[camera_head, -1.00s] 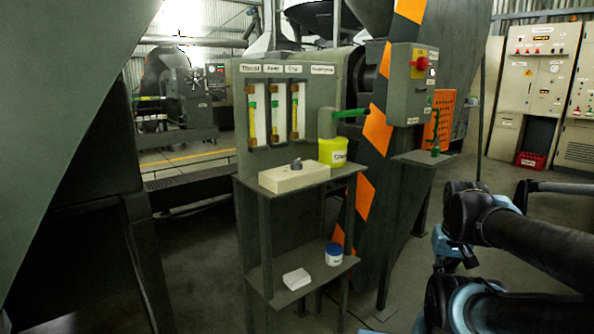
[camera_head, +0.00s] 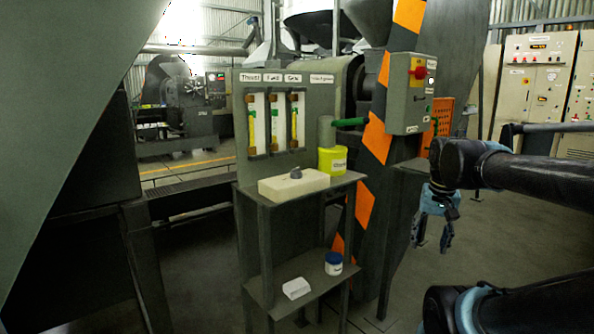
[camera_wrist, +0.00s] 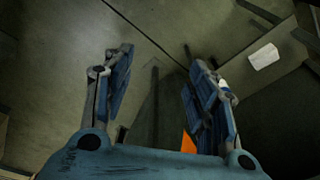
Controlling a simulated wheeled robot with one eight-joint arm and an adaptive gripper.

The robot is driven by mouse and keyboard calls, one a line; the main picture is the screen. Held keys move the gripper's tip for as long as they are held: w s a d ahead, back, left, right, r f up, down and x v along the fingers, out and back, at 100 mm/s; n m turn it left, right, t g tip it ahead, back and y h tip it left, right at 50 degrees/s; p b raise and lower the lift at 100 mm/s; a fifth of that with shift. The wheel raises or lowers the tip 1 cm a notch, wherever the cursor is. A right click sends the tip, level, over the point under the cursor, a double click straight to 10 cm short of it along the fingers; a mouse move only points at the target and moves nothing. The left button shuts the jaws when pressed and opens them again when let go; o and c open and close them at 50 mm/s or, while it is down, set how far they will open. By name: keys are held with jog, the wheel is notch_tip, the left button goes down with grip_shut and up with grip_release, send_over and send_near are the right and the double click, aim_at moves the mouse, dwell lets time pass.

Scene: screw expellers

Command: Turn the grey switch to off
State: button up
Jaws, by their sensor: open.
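A small grey knob (camera_head: 295,172), which looks like the grey switch, sits on top of a beige block (camera_head: 312,182). The block rests on the upper shelf of a dark stand, near the middle of the head view. Which way the knob is turned is too small to tell. My gripper (camera_head: 432,243) hangs with its fingers down, well to the right of the block and lower than it. In the wrist view my gripper (camera_wrist: 160,65) has its fingers spread with nothing between them. The switch is not seen in the wrist view.
A yellow container (camera_head: 332,160) and a green-handled pipe (camera_head: 350,122) stand close behind the block. A white box (camera_head: 296,288) and a blue-and-white jar (camera_head: 333,263) are on the lower shelf. A control box with a red knob (camera_head: 418,72) is above right. Open floor lies below my gripper.

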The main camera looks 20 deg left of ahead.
jog(key=w+a+r+m, duration=0.2)
jog(key=w+a+r, duration=0.6)
jog(key=r, duration=0.4)
notch_tip(320, 180, up, 19)
jog(key=m+g, duration=0.2)
jog(key=m, duration=0.3)
send_over(296, 173)
jog(key=w, duration=0.1)
jog(key=f, duration=1.7)
jog(key=shift+w+a+f, duration=0.2)
jog(key=shift+w, duration=0.05)
jog(key=c, duration=1.1)
